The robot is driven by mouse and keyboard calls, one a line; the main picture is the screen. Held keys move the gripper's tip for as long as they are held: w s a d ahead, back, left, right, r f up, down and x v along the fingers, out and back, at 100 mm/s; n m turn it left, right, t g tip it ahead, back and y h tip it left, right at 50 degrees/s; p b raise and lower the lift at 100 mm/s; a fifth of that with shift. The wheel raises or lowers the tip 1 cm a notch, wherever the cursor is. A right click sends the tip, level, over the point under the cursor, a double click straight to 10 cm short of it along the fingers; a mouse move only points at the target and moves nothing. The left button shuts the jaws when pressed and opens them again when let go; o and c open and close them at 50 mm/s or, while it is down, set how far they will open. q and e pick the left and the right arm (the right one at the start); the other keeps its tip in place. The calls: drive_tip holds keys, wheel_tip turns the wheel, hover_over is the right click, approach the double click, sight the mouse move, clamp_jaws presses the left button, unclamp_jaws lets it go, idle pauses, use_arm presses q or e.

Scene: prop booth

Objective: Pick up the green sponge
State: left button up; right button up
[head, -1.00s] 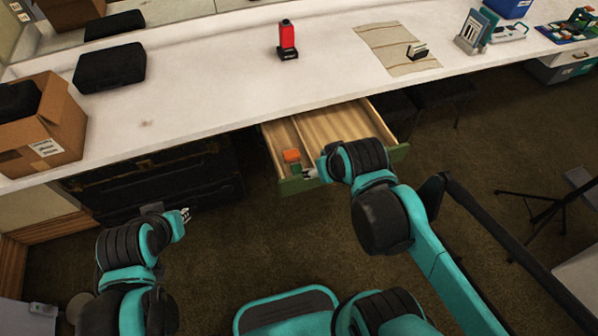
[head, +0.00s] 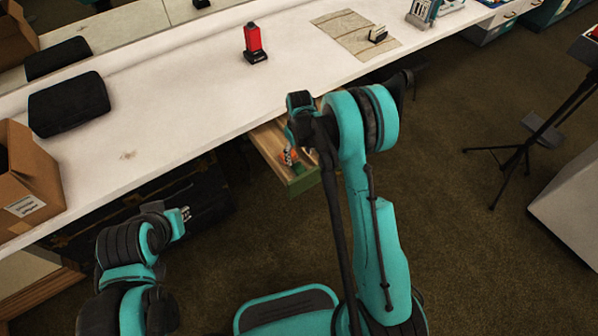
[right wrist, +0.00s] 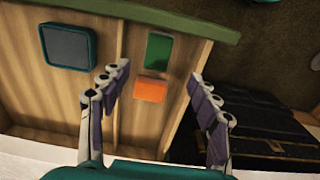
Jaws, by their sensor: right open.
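The green sponge (right wrist: 158,50) lies in the right-hand compartment of an open wooden drawer (head: 268,148), near its green front. An orange block (right wrist: 151,90) sits just beside it. My right gripper (right wrist: 156,76) is open above that compartment, its fingers spread to either side of the orange block, with the sponge just beyond the tips in the right wrist view. Nothing is between the fingers' grip. In the head view my right arm hides much of the drawer. My left gripper (head: 184,214) is at the left, away from the drawer; its fingers are too small to read.
A blue-grey square item (right wrist: 68,46) lies in the drawer's other compartment. The white counter (head: 190,100) overhangs the drawer. On it stand a red and black device (head: 254,42), a black case (head: 68,103) and a cardboard box (head: 35,185). A tripod stands on the right.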

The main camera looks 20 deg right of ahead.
drive_tip(key=b, duration=0.1)
hover_over(300, 169)
drive_tip(key=f, duration=0.4)
drive_tip(key=shift+s+a+f, duration=0.1)
drive_tip(key=shift+a+f, duration=0.1)
drive_tip(key=f+b, duration=0.1)
drive_tip(key=f, duration=0.1)
drive_tip(key=f+b, duration=0.1)
drive_tip(key=f, duration=0.2)
drive_tip(key=shift+w+d+f, duration=0.1)
drive_tip(key=shift+w+f, duration=0.1)
drive_tip(key=shift+f, duration=0.05)
drive_tip(key=shift+r, duration=0.1)
drive_tip(key=c, duration=1.1)
drive_tip(key=shift+r, duration=0.1)
wheel_tip(300, 169, up, 10)
drive_tip(key=p, duration=0.3)
